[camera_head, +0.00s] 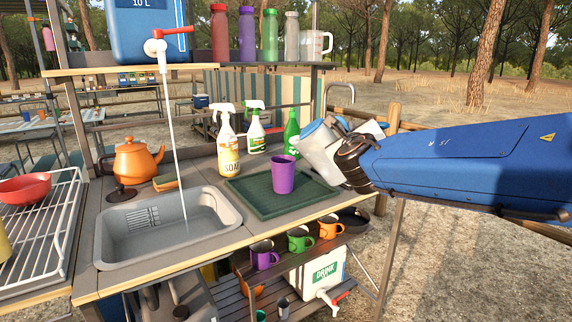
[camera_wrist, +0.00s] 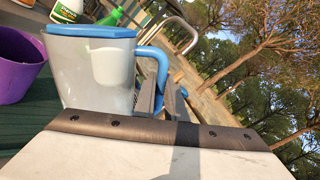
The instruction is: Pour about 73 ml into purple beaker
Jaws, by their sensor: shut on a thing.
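The purple beaker (camera_head: 284,174) stands upright on the green draining mat (camera_head: 257,207); its inside is hidden. It also shows at the left edge of the wrist view (camera_wrist: 18,68). A translucent jug (camera_head: 319,155) with a blue rim and blue handle is tilted left, toward the beaker, above the mat's right side. In the wrist view the jug (camera_wrist: 95,75) is close, a little right of the beaker. My gripper (camera_wrist: 166,97) is shut on the jug's blue handle. I see no stream from the jug, and cannot tell its liquid level.
A soap spray bottle (camera_head: 228,147), a second spray bottle (camera_head: 256,134) and a green bottle (camera_head: 292,133) stand behind the mat. Left is a grey sink (camera_head: 128,257), with a thin stream falling from the blue container's tap (camera_head: 156,46). An orange kettle (camera_head: 133,162) stands behind it.

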